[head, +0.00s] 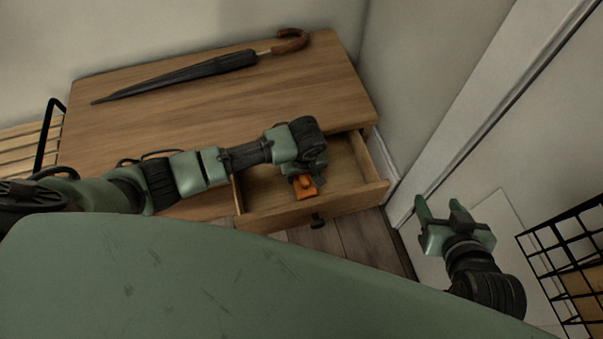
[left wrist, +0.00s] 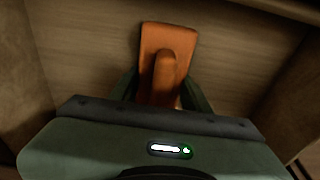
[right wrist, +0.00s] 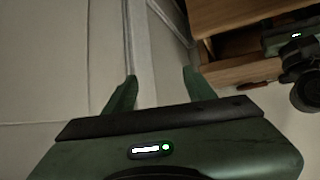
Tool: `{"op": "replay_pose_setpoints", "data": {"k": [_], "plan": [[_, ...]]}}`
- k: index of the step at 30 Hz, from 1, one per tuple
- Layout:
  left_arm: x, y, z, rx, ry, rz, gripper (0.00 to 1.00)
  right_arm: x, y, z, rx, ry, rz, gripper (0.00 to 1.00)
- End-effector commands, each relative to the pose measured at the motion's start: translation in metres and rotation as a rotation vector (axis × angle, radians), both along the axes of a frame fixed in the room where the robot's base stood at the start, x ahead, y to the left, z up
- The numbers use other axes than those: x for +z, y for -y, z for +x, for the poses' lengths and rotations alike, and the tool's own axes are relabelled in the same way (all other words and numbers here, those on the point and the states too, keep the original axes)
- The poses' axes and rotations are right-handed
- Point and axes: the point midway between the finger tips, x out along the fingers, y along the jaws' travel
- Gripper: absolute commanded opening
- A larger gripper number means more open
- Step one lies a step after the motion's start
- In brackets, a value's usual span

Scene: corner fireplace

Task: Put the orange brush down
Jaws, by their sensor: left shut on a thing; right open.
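The orange brush (head: 305,187) is at my left gripper (head: 303,180), over the inside of the open drawer (head: 345,207). In the left wrist view the orange brush (left wrist: 168,45) lies between the two fingers of my left gripper (left wrist: 163,92), which are shut on its raised handle. The drawer floor (left wrist: 90,50) shows around it; I cannot tell whether the brush touches it. My right gripper (head: 447,207) is open and empty, right of the drawer. Its parted fingers (right wrist: 158,90) show in the right wrist view.
The drawer belongs to a wooden table (head: 200,110) with a closed dark umbrella (head: 185,78) on top. A black wire basket (head: 570,255) stands at the right. A slatted wooden piece (head: 30,145) is at the left. The drawer looks otherwise empty.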

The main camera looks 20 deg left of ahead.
Motion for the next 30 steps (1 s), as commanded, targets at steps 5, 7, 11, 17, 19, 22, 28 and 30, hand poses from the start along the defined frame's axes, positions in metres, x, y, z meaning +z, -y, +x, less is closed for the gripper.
{"op": "replay_pose_setpoints", "data": {"k": [5, 7, 11, 17, 19, 22, 28, 30], "plan": [[-0.002, 0.000, 0.000, 0.000, 0.000, 0.000, 0.58, -0.001, 0.000, -0.001, -0.001, -0.009, -0.002, 0.55], [-0.002, 0.000, 0.000, 0.000, 0.000, 0.000, 0.68, -0.001, 0.001, -0.001, -0.001, -0.009, -0.002, 0.55], [-0.002, 0.000, 0.000, 0.000, 0.000, 0.000, 0.68, -0.001, 0.001, -0.001, -0.001, -0.009, -0.002, 0.55], [0.000, 0.000, 0.000, 0.000, 0.001, 0.000, 0.68, -0.002, 0.001, -0.001, -0.001, -0.007, -0.002, 0.55], [0.004, 0.000, 0.000, 0.000, 0.001, 0.000, 0.68, 0.000, 0.001, -0.002, -0.001, -0.012, -0.003, 0.55], [0.011, 0.001, -0.001, 0.000, 0.001, -0.001, 0.68, -0.011, 0.005, -0.015, -0.005, -0.092, -0.020, 0.55], [0.032, 0.003, -0.004, 0.000, 0.001, -0.001, 0.68, -0.034, 0.019, -0.053, -0.021, -0.294, -0.065, 0.55], [0.040, 0.003, -0.005, 0.000, 0.001, -0.002, 0.68, -0.040, 0.024, -0.068, -0.028, -0.369, -0.080, 0.55]]}}
